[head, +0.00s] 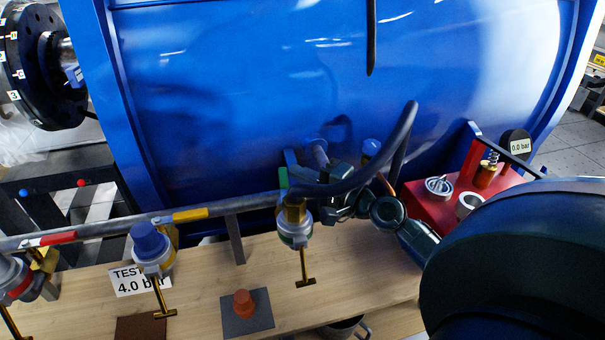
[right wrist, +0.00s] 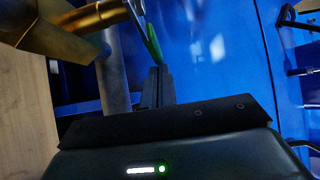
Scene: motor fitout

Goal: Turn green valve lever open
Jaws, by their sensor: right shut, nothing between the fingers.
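The green valve lever (head: 283,178) stands crosswise to the pipe, above the brass valve body (head: 294,212) at the pipe's right end. In the right wrist view the lever (right wrist: 152,40) is a thin green strip beside the brass fitting (right wrist: 60,32). My right gripper (head: 318,192) reaches in from the right, close beside the lever, partly hidden by a dark hose. Its fingers (right wrist: 156,80) are shut and empty, with the tips near the lever's end. I cannot tell whether they touch it. My left gripper is not in view.
The grey pipe (head: 110,228) also carries valves with a yellow lever (head: 190,214) and a red lever (head: 50,239), both along the pipe. The blue tank (head: 240,90) stands close behind. A dark hose (head: 402,130) bends over my right gripper. A red unit (head: 430,203) stands right.

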